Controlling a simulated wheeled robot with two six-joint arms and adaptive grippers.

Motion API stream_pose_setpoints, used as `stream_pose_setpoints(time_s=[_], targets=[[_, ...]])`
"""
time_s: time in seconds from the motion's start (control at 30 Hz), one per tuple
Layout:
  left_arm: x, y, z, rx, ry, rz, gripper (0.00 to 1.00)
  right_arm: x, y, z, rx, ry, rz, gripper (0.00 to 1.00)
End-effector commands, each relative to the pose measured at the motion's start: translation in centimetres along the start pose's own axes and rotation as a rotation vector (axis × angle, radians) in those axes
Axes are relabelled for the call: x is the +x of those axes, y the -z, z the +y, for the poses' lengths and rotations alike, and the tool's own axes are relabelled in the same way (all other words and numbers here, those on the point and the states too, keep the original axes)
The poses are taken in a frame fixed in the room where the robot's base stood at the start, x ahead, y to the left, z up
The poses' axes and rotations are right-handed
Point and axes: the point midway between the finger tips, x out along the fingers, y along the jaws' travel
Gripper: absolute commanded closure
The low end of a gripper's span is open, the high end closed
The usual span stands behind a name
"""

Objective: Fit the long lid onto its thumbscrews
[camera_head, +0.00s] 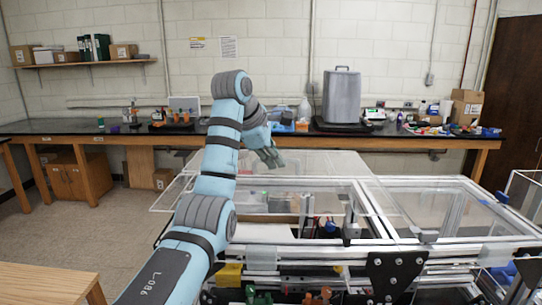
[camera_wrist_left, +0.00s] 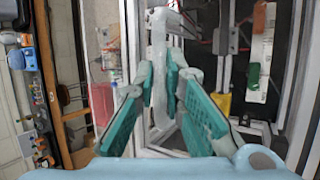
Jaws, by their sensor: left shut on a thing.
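The long lid (camera_head: 318,163) is a clear, see-through panel at the far side of the extrusion frame (camera_head: 365,212). My left gripper (camera_head: 274,160) reaches over the frame to it, fingers pointing down. The thumbscrews cannot be made out. My right gripper is not in view.
A clear-topped bay (camera_head: 440,208) lies on the right. Machine parts and a blue knob (camera_head: 330,226) sit inside the frame. A back bench (camera_head: 85,130) holds a grey container (camera_head: 341,97) and small items. A wooden table (camera_head: 45,284) stands front left. Floor is open at left.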

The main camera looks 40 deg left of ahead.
Motion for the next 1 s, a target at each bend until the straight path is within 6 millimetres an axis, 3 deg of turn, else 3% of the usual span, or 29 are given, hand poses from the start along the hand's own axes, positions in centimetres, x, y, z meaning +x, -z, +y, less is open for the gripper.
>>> stream_pose_setpoints(time_s=[0.1, 0.3, 1.0], targets=[[1.6, 0.5, -1.0, 0.001, -0.005, -0.002, 1.00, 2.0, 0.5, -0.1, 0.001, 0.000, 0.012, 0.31], [3.0, 1.1, -2.0, 0.000, -0.006, -0.001, 1.00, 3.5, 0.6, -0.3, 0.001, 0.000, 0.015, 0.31], [3.1, 1.1, -2.0, 0.000, -0.005, -0.002, 1.00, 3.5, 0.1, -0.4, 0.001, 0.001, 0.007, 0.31]])
